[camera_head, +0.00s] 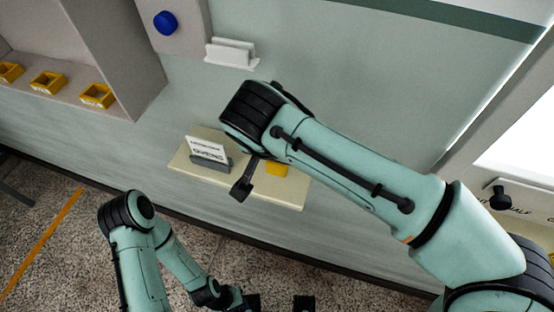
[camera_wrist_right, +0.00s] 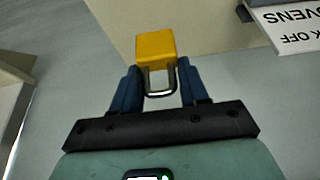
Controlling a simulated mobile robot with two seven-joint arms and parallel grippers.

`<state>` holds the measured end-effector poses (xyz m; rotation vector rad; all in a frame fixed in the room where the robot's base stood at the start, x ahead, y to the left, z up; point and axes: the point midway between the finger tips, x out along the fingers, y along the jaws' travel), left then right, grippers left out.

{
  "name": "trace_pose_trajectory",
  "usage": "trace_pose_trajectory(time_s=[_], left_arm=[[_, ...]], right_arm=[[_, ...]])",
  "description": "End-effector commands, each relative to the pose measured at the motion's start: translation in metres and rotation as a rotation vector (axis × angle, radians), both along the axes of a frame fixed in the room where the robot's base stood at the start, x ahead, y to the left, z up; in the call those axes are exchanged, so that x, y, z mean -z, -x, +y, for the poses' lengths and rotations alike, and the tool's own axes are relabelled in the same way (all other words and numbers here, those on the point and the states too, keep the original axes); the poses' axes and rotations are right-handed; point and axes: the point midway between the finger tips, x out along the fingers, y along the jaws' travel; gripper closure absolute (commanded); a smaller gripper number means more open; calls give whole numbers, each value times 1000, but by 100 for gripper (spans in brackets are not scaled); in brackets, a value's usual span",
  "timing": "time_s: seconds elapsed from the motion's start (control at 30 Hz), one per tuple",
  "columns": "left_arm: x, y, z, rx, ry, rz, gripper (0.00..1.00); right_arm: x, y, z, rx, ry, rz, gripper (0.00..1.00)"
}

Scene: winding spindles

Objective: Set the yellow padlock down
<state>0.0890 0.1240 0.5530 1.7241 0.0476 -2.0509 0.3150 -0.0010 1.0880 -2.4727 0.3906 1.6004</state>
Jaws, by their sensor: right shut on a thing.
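The yellow padlock (camera_wrist_right: 155,47) is in my right gripper (camera_wrist_right: 159,85). Its two blue fingers are closed around the metal shackle, and the yellow body sticks out past the fingertips. In the head view the padlock (camera_head: 277,169) shows over the cream shelf (camera_head: 290,196); whether it touches the shelf, I cannot tell. My right arm hides most of that gripper there. My left gripper (camera_head: 278,303) is at the bottom edge of the head view, its dark fingertips apart with nothing visible between them, well away from the padlock.
A white lettered sign (camera_head: 207,150) in a grey holder stands on the shelf's left part; it also shows in the right wrist view (camera_wrist_right: 290,22). The shelf's front right corner looks bare. Yellow bins (camera_head: 47,82) sit in a cabinet at left. A white holder (camera_head: 231,53) is on the wall above.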

Motion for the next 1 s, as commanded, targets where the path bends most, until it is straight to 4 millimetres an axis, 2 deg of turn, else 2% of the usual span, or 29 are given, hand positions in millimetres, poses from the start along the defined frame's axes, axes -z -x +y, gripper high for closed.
trace_pose_trajectory(time_s=[0.1, 0.2, 0.5, 0.53, 0.6, 0.87, 1.0], left_arm=[[5, 1, 0, 0, 0, 1, 71], [7, 2, 0, 1, 0, 2, 71], [8, 2, 0, 1, 0, 2, 71], [8, 2, 0, 1, 0, 2, 71], [8, 2, 0, 1, 0, 2, 71], [7, 2, 0, 1, 0, 2, 71], [5, 1, 0, 0, 0, 1, 71]], right_arm=[[20, 0, -1, 1, 2, 2, 88], [29, 0, -1, 0, 1, 1, 88], [31, 0, 0, 1, -1, 1, 88], [31, 0, 0, 0, 0, 1, 50], [30, 0, 0, 0, 0, 1, 31], [30, 0, 0, 0, 1, 1, 31], [22, 2, 1, 0, -1, 0, 31]])
